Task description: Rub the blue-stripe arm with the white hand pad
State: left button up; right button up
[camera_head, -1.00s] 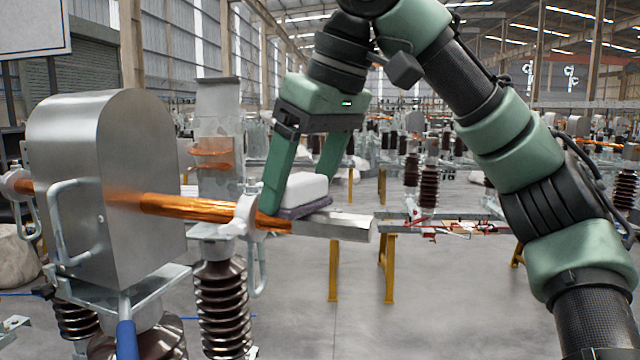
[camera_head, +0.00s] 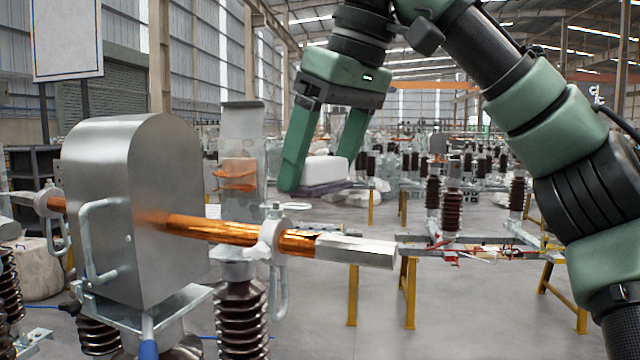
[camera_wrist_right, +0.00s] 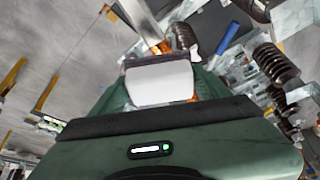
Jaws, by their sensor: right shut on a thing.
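My right gripper (camera_head: 322,168) is shut on the white hand pad (camera_head: 325,170), which has a grey-purple underside. It holds the pad in the air above the copper arm (camera_head: 215,230) with the silver end (camera_head: 355,250); a gap shows between them. The pad also shows in the right wrist view (camera_wrist_right: 160,82), partly covering the copper and silver arm beyond it. The copper arm runs out of a grey metal housing (camera_head: 125,205). A blue piece (camera_head: 148,350) shows low under the housing; I cannot tell which arm it marks. My left gripper is not in view.
A brown ribbed insulator (camera_head: 242,315) stands under the arm's ring clamp (camera_head: 270,240). A second frame with insulators and yellow legs (camera_head: 410,290) stands behind on the right. The air around the pad looks clear.

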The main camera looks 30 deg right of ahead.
jog(key=shift+r, duration=0.25)
notch_tip(320, 180, up, 2)
jog(key=shift+r, duration=0.55)
jog(key=shift+d, duration=0.1)
jog(key=shift+f, duration=0.1)
